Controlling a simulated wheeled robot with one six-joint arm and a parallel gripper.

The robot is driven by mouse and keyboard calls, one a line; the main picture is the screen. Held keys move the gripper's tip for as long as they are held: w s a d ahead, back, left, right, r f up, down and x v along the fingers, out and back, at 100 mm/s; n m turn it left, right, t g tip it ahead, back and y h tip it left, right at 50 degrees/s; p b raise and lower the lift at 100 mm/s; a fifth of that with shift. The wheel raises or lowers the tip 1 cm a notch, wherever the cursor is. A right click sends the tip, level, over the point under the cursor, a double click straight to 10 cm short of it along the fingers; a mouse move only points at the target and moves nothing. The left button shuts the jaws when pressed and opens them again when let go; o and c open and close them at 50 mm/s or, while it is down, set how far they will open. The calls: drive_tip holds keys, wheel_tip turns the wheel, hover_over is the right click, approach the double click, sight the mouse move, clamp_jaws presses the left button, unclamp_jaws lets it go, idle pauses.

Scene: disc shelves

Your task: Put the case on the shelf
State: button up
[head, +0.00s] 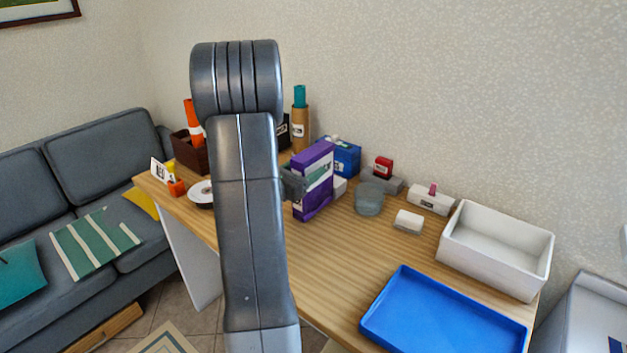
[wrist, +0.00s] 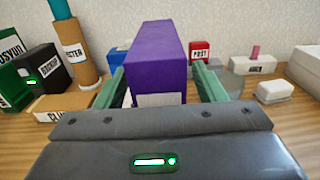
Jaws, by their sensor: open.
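A purple case (head: 318,180) with a white label stands upright on the wooden desk, just right of my arm in the head view. It also fills the middle of the wrist view (wrist: 157,52). My gripper (wrist: 162,88) is open, with one green finger on each side of the case. I cannot tell whether either finger touches it. In the head view, my gripper (head: 294,184) is partly hidden behind my arm at the case's left. No shelf is recognisable in either view.
A blue box (head: 347,158) and a grey round tub (head: 369,199) stand close to the case. A white bin (head: 497,272) and a blue tray (head: 440,318) occupy the desk's right end. A cardboard tube (wrist: 78,55) stands at the left. The desk's front middle is clear.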

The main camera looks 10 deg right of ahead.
drive_tip(key=shift+x, duration=1.05)
clamp_jaws()
